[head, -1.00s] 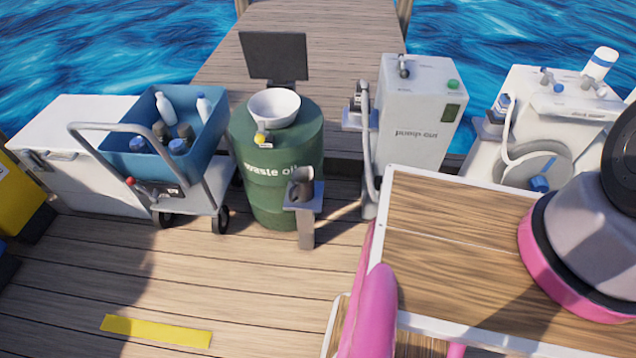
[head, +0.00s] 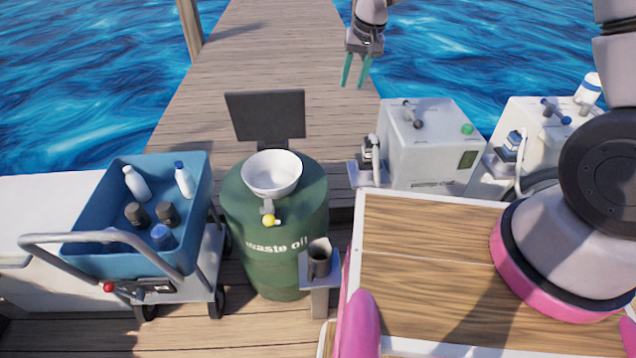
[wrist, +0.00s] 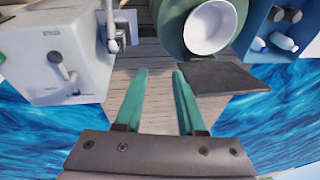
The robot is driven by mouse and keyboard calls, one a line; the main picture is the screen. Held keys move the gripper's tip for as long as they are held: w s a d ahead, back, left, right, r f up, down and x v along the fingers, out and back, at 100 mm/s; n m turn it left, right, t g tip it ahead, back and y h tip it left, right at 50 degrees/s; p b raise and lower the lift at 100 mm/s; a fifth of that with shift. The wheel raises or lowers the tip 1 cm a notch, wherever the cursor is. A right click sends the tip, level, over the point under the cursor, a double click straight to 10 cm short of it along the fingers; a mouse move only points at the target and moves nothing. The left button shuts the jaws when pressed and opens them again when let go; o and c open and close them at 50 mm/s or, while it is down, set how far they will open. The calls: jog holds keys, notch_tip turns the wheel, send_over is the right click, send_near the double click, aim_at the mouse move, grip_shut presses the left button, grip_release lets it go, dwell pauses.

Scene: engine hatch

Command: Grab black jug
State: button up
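A dark jug (head: 320,260) stands upright on a small grey stand (head: 318,290) in front of the green waste oil drum (head: 270,225). My gripper (head: 355,86) hangs in the air at the top of the head view, above and beyond the jug and apart from it. Its two teal fingers are spread with nothing between them, and they show again in the wrist view (wrist: 163,72). I cannot make out the jug in the wrist view.
A white bowl (head: 272,174) sits on the drum, with a dark panel (head: 266,116) behind it. A blue bin (head: 85,215) of bottles rides a cart at left. White machines (head: 430,150) stand at right. A wooden deck surface (head: 430,265) lies before me.

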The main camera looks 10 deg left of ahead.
jog(key=s+a+f+n+g, duration=0.1)
jog(key=s+a+f, duration=0.15)
jog(key=f, duration=0.35)
jog(key=s+a+f, duration=0.1)
jog(key=a+f, duration=0.2)
jog(key=f, duration=0.3)
jog(key=s+a+f+n, duration=0.1)
jog(key=s+f, duration=0.5)
jog(key=f, duration=0.4)
jog(key=s+a+f+n+h, duration=0.1)
jog(key=s+f, duration=0.5)
jog(key=f, duration=0.5)
jog(key=s+a+f+n+g+h, duration=0.1)
jog(key=s+f, duration=0.4)
jog(key=f, duration=0.6)
jog(key=shift+s+n, duration=0.4)
jog(key=shift+n, duration=0.2)
send_over(309, 264)
notch_tip(309, 264, down, 5)
jog(key=shift+w+f, duration=0.1)
jog(key=shift+f, duration=3)
grip_shut()
